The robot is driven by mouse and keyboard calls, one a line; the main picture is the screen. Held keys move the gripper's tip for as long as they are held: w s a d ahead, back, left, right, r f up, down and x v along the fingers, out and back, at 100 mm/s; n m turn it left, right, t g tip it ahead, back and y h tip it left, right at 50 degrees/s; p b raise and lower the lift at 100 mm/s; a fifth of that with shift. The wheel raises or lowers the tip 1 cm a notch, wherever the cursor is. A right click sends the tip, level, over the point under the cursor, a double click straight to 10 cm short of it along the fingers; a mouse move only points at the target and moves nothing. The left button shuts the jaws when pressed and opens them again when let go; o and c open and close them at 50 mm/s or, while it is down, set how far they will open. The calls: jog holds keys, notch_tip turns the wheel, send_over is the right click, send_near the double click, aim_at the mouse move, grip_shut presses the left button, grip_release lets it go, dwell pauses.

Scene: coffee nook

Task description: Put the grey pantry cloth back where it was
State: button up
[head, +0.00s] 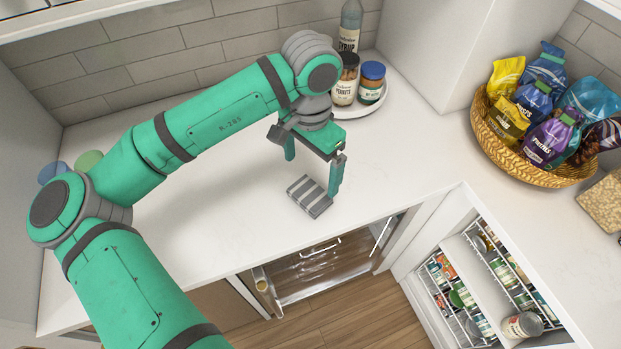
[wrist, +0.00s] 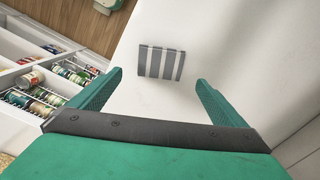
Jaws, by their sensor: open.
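The grey pantry cloth (head: 310,196) is a small folded piece with light stripes. It lies flat on the white counter (head: 230,225) near the front edge. In the wrist view the cloth (wrist: 161,63) shows beyond the fingertips, between their lines. My gripper (head: 313,170) is open and empty above the counter, close to the cloth on its far side in the head view. In the wrist view both fingers of my gripper (wrist: 158,78) are spread wide with nothing between them. I cannot tell where the cloth was before.
A round white tray (head: 372,110) with a syrup bottle (head: 350,27) and jars stands at the back. A wicker basket (head: 545,178) of snack bags is at right. Below the counter, an open pull-out pantry (head: 480,285) holds cans. The counter left of the cloth is clear.

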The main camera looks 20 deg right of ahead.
notch_tip(320, 180, up, 3)
jog(key=shift+r, duration=0.2)
dwell(0.5)
